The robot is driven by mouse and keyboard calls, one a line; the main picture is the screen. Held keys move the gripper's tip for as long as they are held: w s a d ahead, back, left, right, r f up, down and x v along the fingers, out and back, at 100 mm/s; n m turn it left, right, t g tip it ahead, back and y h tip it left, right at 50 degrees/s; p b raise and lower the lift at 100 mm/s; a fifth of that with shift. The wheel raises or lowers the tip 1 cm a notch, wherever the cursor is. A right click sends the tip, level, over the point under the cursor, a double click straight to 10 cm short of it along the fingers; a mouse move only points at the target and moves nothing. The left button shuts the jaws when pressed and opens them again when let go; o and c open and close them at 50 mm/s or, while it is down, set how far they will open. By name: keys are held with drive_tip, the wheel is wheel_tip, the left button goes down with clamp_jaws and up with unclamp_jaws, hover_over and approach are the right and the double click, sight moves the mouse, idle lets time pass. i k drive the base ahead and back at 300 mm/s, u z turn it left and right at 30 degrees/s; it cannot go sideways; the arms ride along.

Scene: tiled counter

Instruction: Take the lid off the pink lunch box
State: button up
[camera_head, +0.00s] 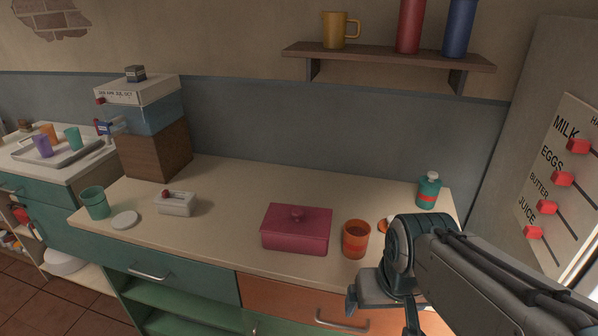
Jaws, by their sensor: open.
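The pink lunch box (294,238) stands on the counter near its front edge, right of the middle. My gripper (380,318) is at the lower right, in front of the counter's edge, to the right of and nearer than the lunch box. It is open and apart from the box. Part of the gripper is hidden behind my own arm or cut by the frame's lower edge.
An orange cup (356,240) stands just right of the lunch box. A teal bottle (428,190) stands at the back right. A small white box (175,205), a white disc (125,220) and a green cup (95,203) are at the left. The counter behind the lunch box is clear.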

sight(293, 221)
drive_tip(key=z, duration=3)
drive_tip(key=k, duration=1.95)
drive_tip(key=u, duration=1.85)
drive_tip(key=i, duration=0.95)
